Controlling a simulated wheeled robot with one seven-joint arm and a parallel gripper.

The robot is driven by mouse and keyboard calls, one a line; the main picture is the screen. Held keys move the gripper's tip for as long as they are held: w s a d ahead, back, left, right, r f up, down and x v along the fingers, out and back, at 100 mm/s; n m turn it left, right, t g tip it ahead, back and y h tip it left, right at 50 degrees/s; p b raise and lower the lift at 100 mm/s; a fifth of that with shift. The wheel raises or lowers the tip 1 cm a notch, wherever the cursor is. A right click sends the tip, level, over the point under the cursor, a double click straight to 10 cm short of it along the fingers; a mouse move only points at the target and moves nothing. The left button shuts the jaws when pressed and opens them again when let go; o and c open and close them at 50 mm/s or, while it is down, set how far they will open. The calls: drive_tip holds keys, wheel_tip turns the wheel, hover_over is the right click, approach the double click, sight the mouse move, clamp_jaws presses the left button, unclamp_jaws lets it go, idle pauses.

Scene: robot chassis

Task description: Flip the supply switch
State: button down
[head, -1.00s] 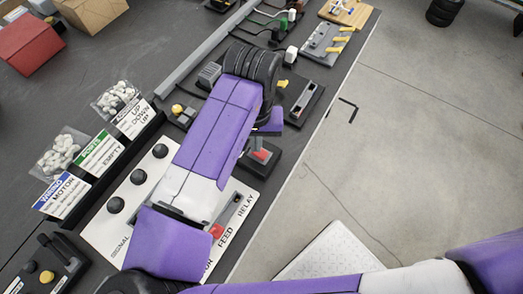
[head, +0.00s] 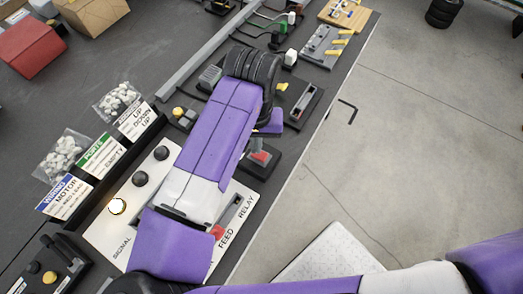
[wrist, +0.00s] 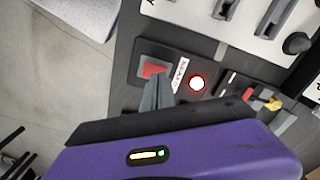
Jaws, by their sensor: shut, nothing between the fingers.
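A red rocker switch (wrist: 152,70) sits on a dark box in the wrist view, beside a small white label that I cannot read surely. It also shows in the head view (head: 260,157), partly behind my arm. I take it for the supply switch. My gripper (wrist: 157,88) is shut and empty, its tips right at the switch's edge in the wrist view; I cannot tell whether they touch it. A lamp (wrist: 198,83) glows red near the label. In the head view my arm hides the fingertips.
A white panel (head: 105,234) with round lamps and lever slots lies under my arm; its leftmost lamp (head: 117,206) is lit. Label cards (head: 101,155) and bags of white pieces stand left. A dark lever box (head: 303,101) is just beyond the switch. Open floor (head: 420,150) lies right.

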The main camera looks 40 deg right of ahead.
wheel_tip(320, 180, up, 6)
drive_tip(key=p, duration=0.4)
drive_tip(key=shift+f, duration=0.25)
idle(0.4)
